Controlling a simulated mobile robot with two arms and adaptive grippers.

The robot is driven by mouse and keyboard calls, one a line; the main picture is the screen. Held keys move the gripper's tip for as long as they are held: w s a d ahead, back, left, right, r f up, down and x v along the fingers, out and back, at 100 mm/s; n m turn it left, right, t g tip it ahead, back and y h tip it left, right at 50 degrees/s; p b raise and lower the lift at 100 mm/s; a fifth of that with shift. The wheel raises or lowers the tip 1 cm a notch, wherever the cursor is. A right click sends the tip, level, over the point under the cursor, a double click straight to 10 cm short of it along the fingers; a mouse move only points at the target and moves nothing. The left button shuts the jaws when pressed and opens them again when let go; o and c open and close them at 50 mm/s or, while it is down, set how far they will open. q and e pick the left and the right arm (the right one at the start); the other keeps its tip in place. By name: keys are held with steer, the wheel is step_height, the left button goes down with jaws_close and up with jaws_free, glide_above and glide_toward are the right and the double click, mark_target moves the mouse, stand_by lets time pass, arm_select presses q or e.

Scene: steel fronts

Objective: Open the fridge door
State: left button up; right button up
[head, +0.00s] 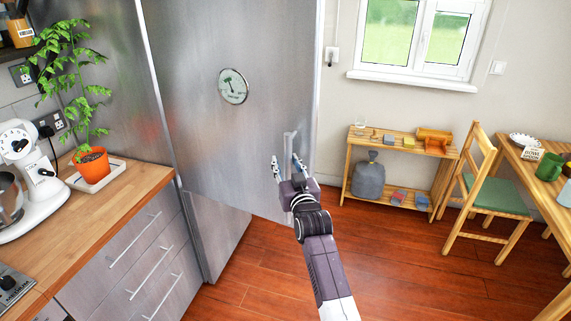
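The fridge door (215,130) is a tall brushed-steel panel with a round dial on it. Its bottom edge stands out at an angle from the lower steel front, so the door looks swung partly open, with its free edge at the right. A vertical bar handle (290,142) is near that edge. My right gripper (286,162) is at the handle, its two fingers spread. The handle's lower part is partly hidden by the gripper, and I cannot tell whether the fingers touch it. The inside of the fridge is hidden. My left gripper is out of view.
A wooden counter (130,192) with drawers, a white mixer (30,170) and a potted plant (91,164) stands at the left. A low shelf (350,187), a chair (486,193) and a table are at the right. The wooden floor between is clear.

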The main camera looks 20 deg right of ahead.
steer(key=shift+f, duration=0.1)
steer(key=s, duration=1.2)
steer(key=shift+a, duration=0.45)
steer(key=s+a+f+n+g+y+b, duration=0.1)
steer(key=s+a+f+g, duration=0.1)
steer(key=f, duration=0.9)
steer(key=s+a+f+g, duration=0.1)
steer(key=s+f+g, duration=0.1)
steer(key=f, duration=0.8)
steer(key=s+a+f+n+g+y+b, duration=0.1)
steer(key=s+a+f+g, duration=0.15)
steer(key=f, duration=0.85)
steer(key=s+f+g, duration=0.4)
steer(key=s+f, duration=1.1)
steer(key=f, duration=0.5)
steer(key=s+d+f+g, duration=0.2)
steer(key=s+f, duration=0.3)
steer(key=s, duration=0.7)
steer(key=s+d+f+g+b, duration=0.1)
steer(key=s+f, duration=0.5)
steer(key=s, duration=0.6)
steer(key=s+d+f+n+g+b, duration=0.1)
steer(key=s+d+f+g, duration=0.2)
steer(key=s, duration=0.9)
step_height(320, 180, down, 3)
steer(key=shift+s+d+f+h, duration=0.2)
steer(key=shift+d+h, duration=0.2)
steer(key=shift+d, duration=0.3)
